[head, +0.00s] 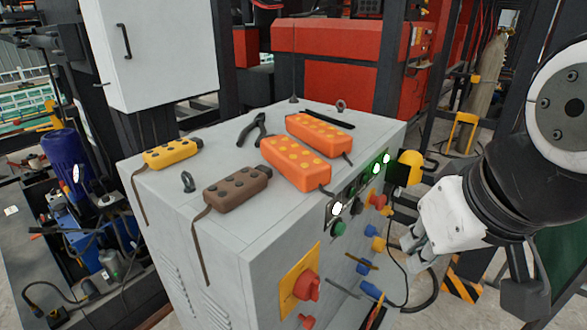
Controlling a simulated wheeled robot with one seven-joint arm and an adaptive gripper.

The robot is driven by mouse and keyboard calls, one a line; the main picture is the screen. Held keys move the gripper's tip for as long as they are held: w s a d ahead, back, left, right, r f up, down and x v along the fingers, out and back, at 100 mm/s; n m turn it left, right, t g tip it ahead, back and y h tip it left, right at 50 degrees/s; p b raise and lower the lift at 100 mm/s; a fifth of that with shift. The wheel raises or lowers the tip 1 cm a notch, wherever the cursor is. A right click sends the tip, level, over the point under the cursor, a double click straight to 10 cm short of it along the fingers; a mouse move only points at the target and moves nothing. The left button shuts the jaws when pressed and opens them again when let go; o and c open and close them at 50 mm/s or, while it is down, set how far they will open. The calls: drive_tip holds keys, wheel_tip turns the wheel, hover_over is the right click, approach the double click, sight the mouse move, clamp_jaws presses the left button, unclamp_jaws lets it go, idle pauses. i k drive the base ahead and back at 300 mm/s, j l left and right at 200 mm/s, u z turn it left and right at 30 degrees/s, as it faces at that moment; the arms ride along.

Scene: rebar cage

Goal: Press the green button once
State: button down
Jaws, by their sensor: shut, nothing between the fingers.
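The green button (338,228) is on the front panel of a grey control cabinet (235,245), below a lit white lamp (337,208). A dark knob is beside it and a red button (378,200) is further right. My gripper (411,243) is at the right of the picture, its fingers shut and empty. It is to the right of the green button in the picture and apart from it. Its fingertips are small here, and their exact distance from the panel cannot be told.
Orange pendants (295,163), a brown pendant (236,188), a yellow pendant (172,153) and pliers (252,130) lie on the cabinet top. Blue plugs (371,231) and a red rotary switch (306,286) stick out of the front. A black cable hangs near my gripper.

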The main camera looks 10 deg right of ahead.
sight(342, 230)
drive_tip(key=j+z, duration=0.15)
drive_tip(key=j, duration=0.75)
drive_tip(key=k+j+z, duration=0.1)
drive_tip(key=j, duration=0.75)
